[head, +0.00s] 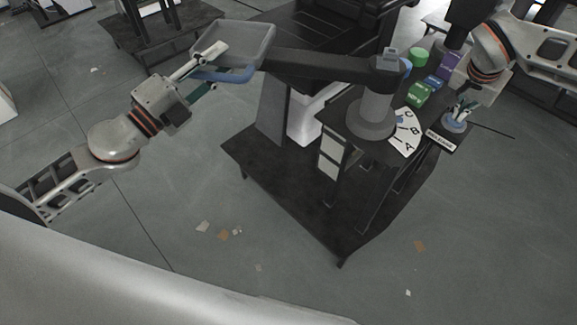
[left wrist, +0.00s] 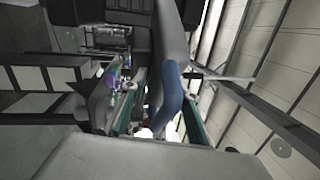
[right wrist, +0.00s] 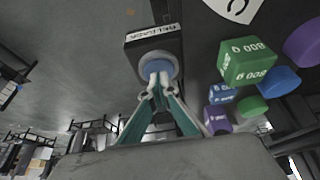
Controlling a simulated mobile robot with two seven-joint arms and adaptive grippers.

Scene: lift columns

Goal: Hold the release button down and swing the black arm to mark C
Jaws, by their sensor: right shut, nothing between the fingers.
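The black arm (head: 315,65) runs left from its grey column (head: 376,108) and carries a grey tray (head: 262,42) with a blue handle (head: 240,75). My left gripper (head: 212,68) is open, its fingers on either side of the blue handle, which also shows in the left wrist view (left wrist: 171,95). The white dial (head: 403,133) bears A, B and C; C is at the far end. The release button (right wrist: 156,67) is blue in a grey ring on a black labelled box (right wrist: 137,39). My right gripper (right wrist: 152,88) is shut and empty, its tips at the button; whether it is pressed down I cannot tell.
The column stands on a black table (head: 340,110) above a low black platform (head: 320,215). The floor in front is clear except for small scraps.

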